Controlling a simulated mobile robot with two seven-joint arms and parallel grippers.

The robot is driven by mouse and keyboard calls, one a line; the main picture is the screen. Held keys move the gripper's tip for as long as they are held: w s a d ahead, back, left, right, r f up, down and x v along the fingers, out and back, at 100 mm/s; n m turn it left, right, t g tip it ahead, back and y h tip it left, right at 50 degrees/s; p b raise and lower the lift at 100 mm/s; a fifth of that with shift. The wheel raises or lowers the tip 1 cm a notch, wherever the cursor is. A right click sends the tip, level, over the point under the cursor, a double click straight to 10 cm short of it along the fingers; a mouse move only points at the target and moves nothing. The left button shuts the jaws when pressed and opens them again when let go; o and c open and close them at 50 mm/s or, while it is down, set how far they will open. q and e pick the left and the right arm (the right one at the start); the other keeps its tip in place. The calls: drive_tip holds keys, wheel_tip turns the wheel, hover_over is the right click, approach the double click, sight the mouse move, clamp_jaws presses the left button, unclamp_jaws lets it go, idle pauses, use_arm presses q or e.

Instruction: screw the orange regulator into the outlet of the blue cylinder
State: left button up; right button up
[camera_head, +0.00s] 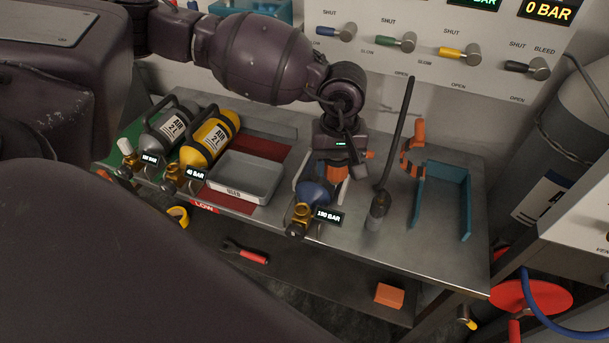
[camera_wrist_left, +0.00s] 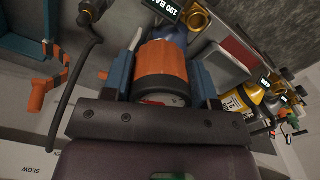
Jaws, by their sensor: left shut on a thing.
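The blue cylinder (camera_head: 314,191) lies at the bench's front edge, its brass outlet valve (camera_head: 300,214) toward the front and a gauge reading 190 BAR beside it. My right gripper is out of view.
A dark hose with a grey end fitting (camera_head: 377,210) stands just right of the cylinder. Further right are an orange open clamp (camera_head: 412,155) and a teal bracket (camera_head: 420,205). A grey tray (camera_head: 238,190), a yellow cylinder (camera_head: 209,140) and a grey cylinder (camera_head: 168,128) are left.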

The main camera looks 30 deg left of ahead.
use_arm(q)
drive_tip(key=n, duration=0.3)
drive_tip(key=shift+s+a+f+n+b, duration=0.25)
drive_tip(key=shift+a+f+n+b, duration=0.05)
drive_tip(key=shift+f+b, duration=0.1)
drive_tip(key=n, duration=0.3)
drive_tip(key=shift+s+a+f+b, duration=0.2)
drive_tip(key=shift+s+a+b, duration=0.05)
drive_tip(key=shift+a+b, duration=0.1)
drive_tip(key=a+n+b, duration=0.1)
drive_tip(key=n, duration=0.5)
drive_tip(key=s+a+f+n+b, duration=0.1)
drive_tip(key=a+n, duration=0.1)
drive_tip(key=n, duration=0.4)
drive_tip(key=s+a+f+n+b, duration=0.1)
drive_tip(key=n, duration=0.6)
drive_tip(key=shift+s+a+f+b, duration=0.1)
drive_tip(key=shift+a+f+b, duration=0.05)
drive_tip(key=shift+a+b, duration=0.25)
